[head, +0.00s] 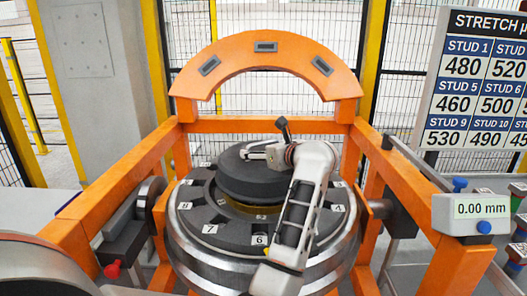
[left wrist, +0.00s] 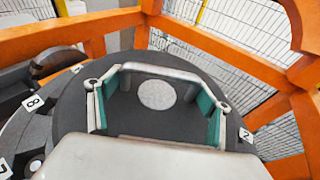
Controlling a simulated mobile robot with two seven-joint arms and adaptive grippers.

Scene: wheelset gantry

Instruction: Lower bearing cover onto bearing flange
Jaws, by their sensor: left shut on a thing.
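The bearing cover (head: 240,177) is a thick dark grey disc. It sits over the middle of the bearing flange (head: 188,222), a dark ring with white number tags inside a steel rim. A brass-coloured band shows below the cover's front edge; I cannot tell whether the cover touches the flange. My left gripper (head: 265,151) reaches in over the cover's top and is shut on it. In the left wrist view, the cover (left wrist: 78,118) fills the middle, with a pale round patch, a grey bar and teal pads above it. My right gripper is not in view.
An orange gantry frame (head: 268,45) with a curved top stands around the wheelset. A gauge reading 0.00 mm (head: 482,209) is at right, below a stud stretch board (head: 480,85). A red-knobbed clamp (head: 122,258) is at left. Wire fencing stands behind.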

